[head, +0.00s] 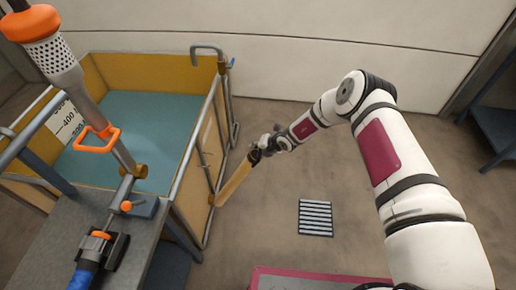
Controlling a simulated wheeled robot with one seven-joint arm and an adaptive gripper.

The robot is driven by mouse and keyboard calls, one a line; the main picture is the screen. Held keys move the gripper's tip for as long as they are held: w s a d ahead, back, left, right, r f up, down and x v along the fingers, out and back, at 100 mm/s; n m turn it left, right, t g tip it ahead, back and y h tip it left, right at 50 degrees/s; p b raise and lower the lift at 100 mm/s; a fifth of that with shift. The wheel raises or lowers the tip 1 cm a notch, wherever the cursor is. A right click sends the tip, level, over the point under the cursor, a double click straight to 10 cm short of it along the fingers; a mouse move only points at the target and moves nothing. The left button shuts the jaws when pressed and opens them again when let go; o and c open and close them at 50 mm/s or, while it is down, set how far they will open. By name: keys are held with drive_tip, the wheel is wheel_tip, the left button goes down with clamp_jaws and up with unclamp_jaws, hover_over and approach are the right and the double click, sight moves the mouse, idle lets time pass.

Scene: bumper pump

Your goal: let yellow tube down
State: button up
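A yellow tube (234,183) slants down to the left from my gripper (258,153), in the middle of the head view. My gripper looks shut on its upper end; the fingers are small and dark here. The tube's lower end is close to the right side of the yellow-walled tank (200,148). I cannot tell whether it touches the tank or the floor.
The tank holds teal liquid (150,105). A pump with a perforated barrel (55,62) and orange handle (97,141) stands by a grey bench (50,245) at left. A striped floor grate (316,218) lies on open floor. A blue rack (492,130) stands far right.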

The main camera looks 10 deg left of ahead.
drive_tip(key=shift+r, duration=0.1)
drive_tip(key=v, duration=1.1)
drive_tip(key=shift+s+d+r, duration=0.2)
drive_tip(key=shift+s+d, duration=0.05)
drive_tip(key=shift+d, duration=0.05)
wheel_tip(320, 180, up, 28)
drive_tip(key=s+n+y, duration=0.1)
drive_tip(key=n+y, duration=0.1)
drive_tip(key=n, duration=1.2)
drive_tip(key=s+d+r+n, duration=0.4)
drive_tip(key=s+r+n, duration=0.65)
drive_tip(key=r, duration=0.25)
drive_tip(key=s+d+r+n+h, duration=0.3)
drive_tip(key=s+d+n, duration=0.3)
drive_tip(key=s, duration=0.6)
drive_tip(key=s+d+r+n+h, duration=0.4)
drive_tip(key=s+d+n, duration=0.3)
drive_tip(key=s+d, duration=0.4)
drive_tip(key=shift+s+d+r+t+h, duration=0.15)
drive_tip(key=shift+s+d+t+h, duration=0.1)
drive_tip(key=shift+s+t+h, duration=0.25)
